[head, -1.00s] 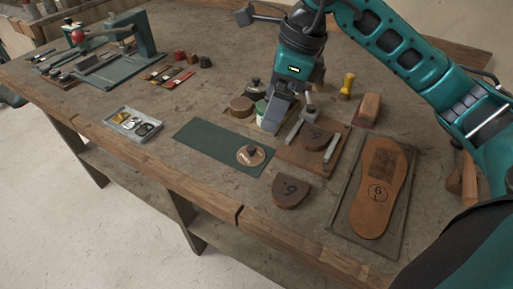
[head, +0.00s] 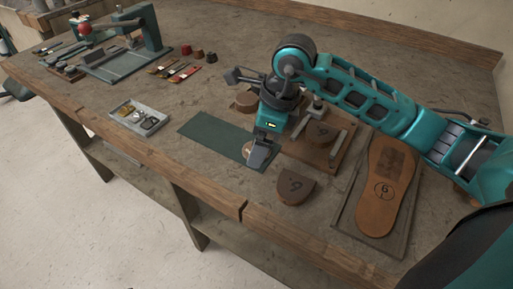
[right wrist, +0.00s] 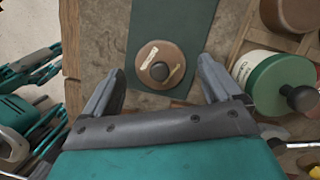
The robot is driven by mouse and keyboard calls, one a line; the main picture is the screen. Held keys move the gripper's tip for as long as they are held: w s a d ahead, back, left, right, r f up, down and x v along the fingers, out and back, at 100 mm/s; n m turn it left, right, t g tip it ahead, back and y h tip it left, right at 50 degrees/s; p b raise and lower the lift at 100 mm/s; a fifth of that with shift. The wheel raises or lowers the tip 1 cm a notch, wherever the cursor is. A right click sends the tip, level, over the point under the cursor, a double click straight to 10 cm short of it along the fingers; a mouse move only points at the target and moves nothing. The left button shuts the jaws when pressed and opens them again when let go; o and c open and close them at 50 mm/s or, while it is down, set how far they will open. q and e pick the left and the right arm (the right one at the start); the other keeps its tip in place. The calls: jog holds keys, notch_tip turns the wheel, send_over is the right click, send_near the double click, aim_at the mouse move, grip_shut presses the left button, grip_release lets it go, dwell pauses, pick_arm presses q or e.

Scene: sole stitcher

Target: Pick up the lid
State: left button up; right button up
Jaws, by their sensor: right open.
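The lid is a round tan disc with a dark knob and pale labels; it lies on the green mat (head: 205,133). The right wrist view shows the lid (right wrist: 146,80) whole, near the mat's end. In the head view only a sliver of the lid (head: 247,150) shows beside my right gripper (head: 260,157), which covers the rest. My left gripper is not in view.
A green-and-white jar (right wrist: 272,82) stands right of the lid in the wrist view. A dark brown block (head: 296,187) lies near the bench's front edge. A shoe sole (head: 385,190) lies on a board at right. A grey tray (head: 141,118) stands left of the mat.

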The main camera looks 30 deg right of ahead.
jog(key=shift+f, duration=0.25)
jog(key=shift+c, duration=0.4)
jog(key=c, duration=1)
